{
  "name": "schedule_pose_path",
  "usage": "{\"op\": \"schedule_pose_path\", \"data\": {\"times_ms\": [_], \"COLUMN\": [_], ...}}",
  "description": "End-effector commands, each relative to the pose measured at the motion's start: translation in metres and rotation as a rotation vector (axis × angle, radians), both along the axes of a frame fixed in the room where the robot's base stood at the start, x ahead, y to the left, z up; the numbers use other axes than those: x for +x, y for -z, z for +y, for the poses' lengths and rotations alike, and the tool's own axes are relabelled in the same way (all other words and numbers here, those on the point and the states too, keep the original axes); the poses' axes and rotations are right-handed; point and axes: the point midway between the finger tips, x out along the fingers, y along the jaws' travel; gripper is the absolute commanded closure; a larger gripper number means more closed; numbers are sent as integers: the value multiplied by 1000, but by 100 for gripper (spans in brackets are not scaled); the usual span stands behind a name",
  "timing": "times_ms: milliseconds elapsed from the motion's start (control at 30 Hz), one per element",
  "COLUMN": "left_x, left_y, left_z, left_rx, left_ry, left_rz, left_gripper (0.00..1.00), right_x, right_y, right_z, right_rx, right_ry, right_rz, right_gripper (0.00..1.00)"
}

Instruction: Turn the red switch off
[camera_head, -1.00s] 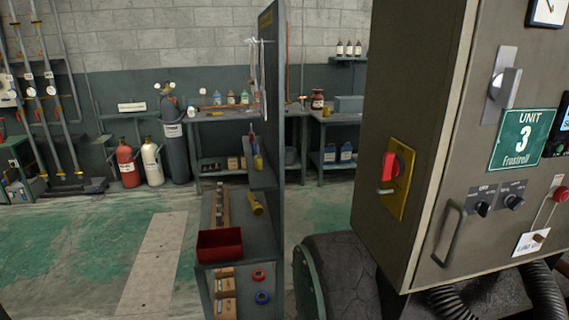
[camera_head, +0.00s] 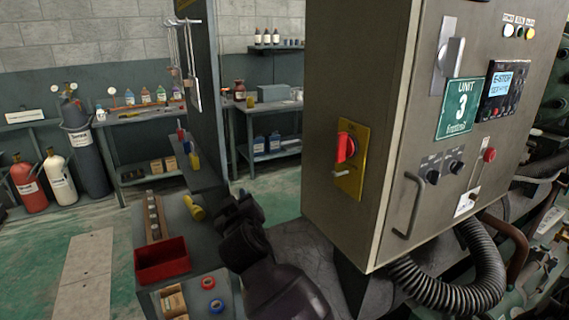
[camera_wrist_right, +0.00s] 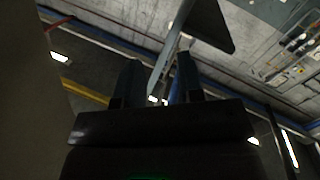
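The red switch (camera_head: 345,147) is a rotary knob on a yellow plate (camera_head: 357,180). The plate is on the left side face of the grey control cabinet (camera_head: 400,215). My right gripper (camera_head: 236,207) shows in the head view, dark, to the left of the switch and lower, clearly apart from it. In the right wrist view its two fingers (camera_wrist_right: 157,70) stand apart with no object held between them. The switch cannot be made out in the right wrist view. My left gripper is not in view.
A shelf unit with a red bin (camera_head: 162,261) and a yellow bottle (camera_head: 194,208) stands left of my right arm. The cabinet front carries a handle (camera_head: 408,207), small knobs and a green sign (camera_head: 461,108). Black hoses (camera_head: 450,297) run below. Free room lies between shelf panel and cabinet.

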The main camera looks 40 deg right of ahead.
Motion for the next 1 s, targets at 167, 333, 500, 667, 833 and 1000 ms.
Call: {"op": "schedule_pose_path", "data": {"times_ms": [167,333,500,667,833,1000], "left_x": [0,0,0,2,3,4], "left_y": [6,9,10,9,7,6], "left_z": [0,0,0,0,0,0], "left_rx": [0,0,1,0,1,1], "left_ry": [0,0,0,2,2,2], "left_rz": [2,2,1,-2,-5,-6], "left_gripper": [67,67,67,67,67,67], "right_x": [2,-29,-75,-108,-122,-123], "right_y": [-75,-123,-145,-144,-140,-140], "right_z": [-21,-42,-54,-55,-55,-62], "right_rx": [-27,19,118,202,243,245], "right_ry": [303,638,976,1186,1273,1280], "right_rz": [-94,-203,-340,-445,-495,-500], "right_gripper": [65,65,65,65,65,65]}}
